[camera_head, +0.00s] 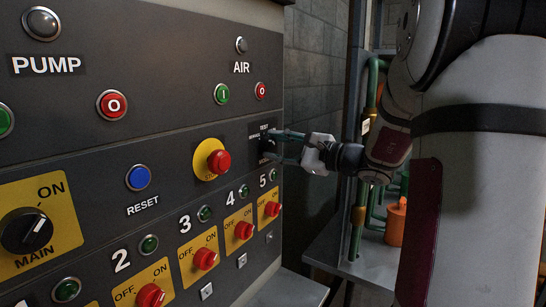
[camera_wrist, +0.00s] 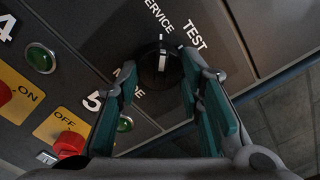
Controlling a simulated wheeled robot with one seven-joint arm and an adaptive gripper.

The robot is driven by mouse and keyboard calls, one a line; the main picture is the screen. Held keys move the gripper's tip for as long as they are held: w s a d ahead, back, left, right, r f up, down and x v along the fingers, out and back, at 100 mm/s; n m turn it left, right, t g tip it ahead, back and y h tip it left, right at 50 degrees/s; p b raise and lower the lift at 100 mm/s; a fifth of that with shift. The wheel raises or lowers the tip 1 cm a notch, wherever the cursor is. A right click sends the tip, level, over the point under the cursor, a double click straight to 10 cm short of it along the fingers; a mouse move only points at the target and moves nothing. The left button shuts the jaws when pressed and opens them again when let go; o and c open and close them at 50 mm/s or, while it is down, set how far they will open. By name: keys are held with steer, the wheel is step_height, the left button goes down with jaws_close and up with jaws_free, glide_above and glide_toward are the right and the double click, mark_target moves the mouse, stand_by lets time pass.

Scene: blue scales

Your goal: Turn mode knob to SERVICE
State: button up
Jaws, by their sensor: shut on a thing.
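The mode knob (camera_wrist: 161,64) is a small dark knob with a white bar, on the grey panel. In the wrist view it sits between the two teal fingertips of my gripper (camera_wrist: 160,66), which is shut on it. SERVICE (camera_wrist: 157,16) and TEST (camera_wrist: 194,34) are printed beyond the knob; another label nearby is partly covered by a finger. I cannot tell for sure which label the knob points at. In the head view my gripper (camera_head: 279,147) reaches the panel from the right, and the knob is mostly hidden by the fingers.
A red stop button (camera_head: 218,161) on yellow is left of the knob. Numbered red OFF/ON switches, including number 5 (camera_head: 271,209), run below. A black MAIN switch (camera_head: 26,231) is far left. Green pipes and an orange object (camera_head: 395,222) stand behind my arm.

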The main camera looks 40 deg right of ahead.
steer(key=shift+n+b, duration=0.5)
steer(key=shift+b, duration=0.05)
steer(key=o, duration=1.2)
steer(key=shift+c, duration=0.2)
steer(key=v, duration=1.2)
